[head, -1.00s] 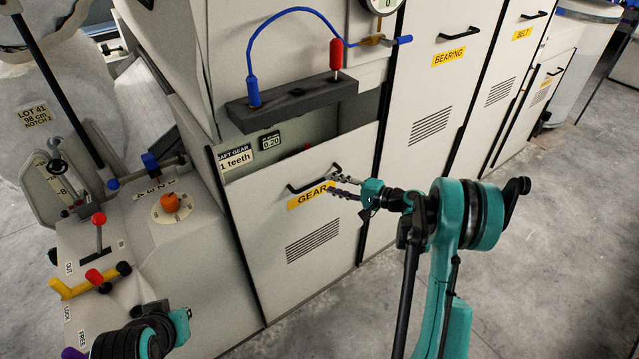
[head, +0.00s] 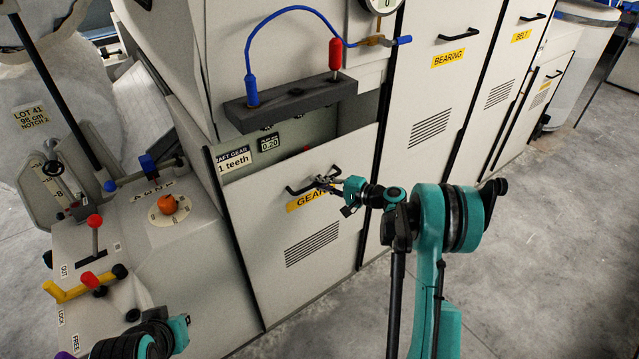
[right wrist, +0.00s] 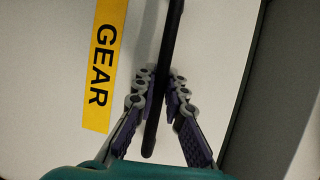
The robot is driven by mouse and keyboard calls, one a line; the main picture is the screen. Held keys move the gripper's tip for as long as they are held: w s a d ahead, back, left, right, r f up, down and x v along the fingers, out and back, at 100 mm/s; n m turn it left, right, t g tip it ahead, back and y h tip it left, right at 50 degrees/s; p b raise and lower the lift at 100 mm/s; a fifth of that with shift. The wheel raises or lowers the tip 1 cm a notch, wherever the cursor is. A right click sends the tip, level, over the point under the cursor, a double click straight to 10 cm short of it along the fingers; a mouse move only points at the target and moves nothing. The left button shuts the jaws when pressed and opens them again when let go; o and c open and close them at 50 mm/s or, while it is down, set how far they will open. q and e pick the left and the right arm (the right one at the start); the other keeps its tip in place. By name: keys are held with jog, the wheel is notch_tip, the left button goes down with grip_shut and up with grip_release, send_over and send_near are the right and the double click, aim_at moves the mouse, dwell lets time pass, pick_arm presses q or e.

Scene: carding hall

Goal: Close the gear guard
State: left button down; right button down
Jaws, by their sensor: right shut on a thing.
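The gear guard (head: 272,235) is a pale panel with a yellow GEAR label (head: 308,201) and slots. It sits low, with an open gap above its top edge. Its black bar handle (head: 296,190) runs across the upper part. My right gripper (head: 328,182) is at the handle's right part. In the right wrist view, its fingers (right wrist: 163,75) are shut on the handle (right wrist: 174,28), one on each side, beside the label (right wrist: 103,65).
Above the gap is a dark grey bar (head: 290,105) with a red knob and a blue cable. A gear-teeth label (head: 236,160) shows inside the gap. A lever console (head: 120,250) stands at left. The BEARING door (head: 440,100) is at right; bare floor lies in front.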

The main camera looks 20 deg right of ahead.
aim_at(320, 147)
notch_tip(320, 147, up, 14)
jog(key=p, duration=0.7)
jog(key=shift+w+d+f, duration=0.1)
jog(key=shift+f, duration=0.05)
jog(key=c, duration=1.6)
grip_release()
jog(key=shift+o, duration=0.2)
